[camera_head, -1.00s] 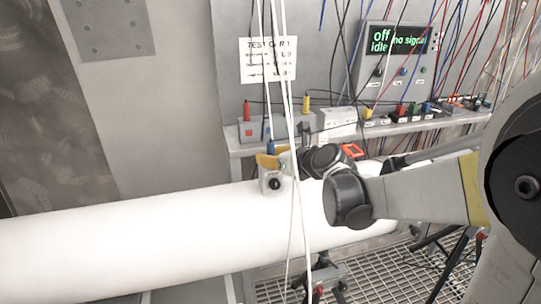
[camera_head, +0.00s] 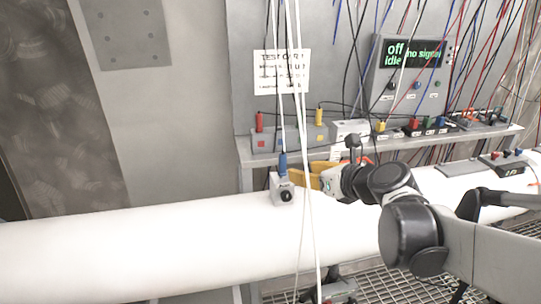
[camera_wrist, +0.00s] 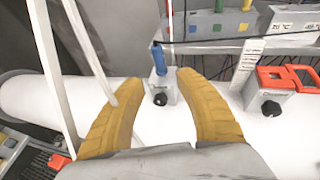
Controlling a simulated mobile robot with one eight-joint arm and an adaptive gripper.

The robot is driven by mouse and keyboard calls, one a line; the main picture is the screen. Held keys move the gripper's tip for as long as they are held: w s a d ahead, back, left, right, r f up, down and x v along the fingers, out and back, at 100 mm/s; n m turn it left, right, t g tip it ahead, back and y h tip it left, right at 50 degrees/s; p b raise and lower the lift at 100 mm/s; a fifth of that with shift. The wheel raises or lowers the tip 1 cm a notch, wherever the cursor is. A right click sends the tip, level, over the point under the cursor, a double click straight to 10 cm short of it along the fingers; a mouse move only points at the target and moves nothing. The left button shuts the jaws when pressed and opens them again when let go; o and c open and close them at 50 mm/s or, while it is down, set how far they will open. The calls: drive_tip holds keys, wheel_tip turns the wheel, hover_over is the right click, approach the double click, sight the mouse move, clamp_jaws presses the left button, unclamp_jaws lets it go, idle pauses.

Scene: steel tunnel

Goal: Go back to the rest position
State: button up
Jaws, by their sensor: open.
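My gripper (camera_head: 312,175) has yellow fingers. In the head view it is just right of a small grey block with a black knob (camera_head: 283,192), which sits on a thick white pipe (camera_head: 130,240). A blue plug (camera_head: 282,163) stands upright on the block. In the wrist view my fingers (camera_wrist: 160,78) are spread apart with nothing between their inner faces. The block (camera_wrist: 163,93) and blue plug (camera_wrist: 158,58) show beyond the fingertips. My gripper appears clear of both.
White cables (camera_head: 303,130) hang in front of the pipe and cross the left finger in the wrist view. A second knobbed block with a red-orange handle (camera_wrist: 272,95) is at right. A shelf (camera_head: 245,148) holds boxes and plugs below a panel reading "off idle no signal" (camera_head: 412,75).

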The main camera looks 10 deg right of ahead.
drive_tip(key=shift+s+d+r, duration=0.1)
drive_tip(key=shift+s+r, duration=0.05)
drive_tip(key=shift+s, duration=0.3)
drive_tip(key=s+a+f+n+g+h+b, duration=0.1)
drive_tip(key=s+f+n+g+h+b, duration=0.1)
drive_tip(key=s+f+n, duration=0.7)
drive_tip(key=s+a+f+n+g+h+b, duration=0.2)
drive_tip(key=s+f+n, duration=0.7)
drive_tip(key=n, duration=1.4)
drive_tip(key=s+g+b, duration=0.1)
drive_tip(key=g+b, duration=0.1)
drive_tip(key=b, duration=0.2)
drive_tip(key=shift+a+n, duration=0.2)
drive_tip(key=shift+n, duration=0.1)
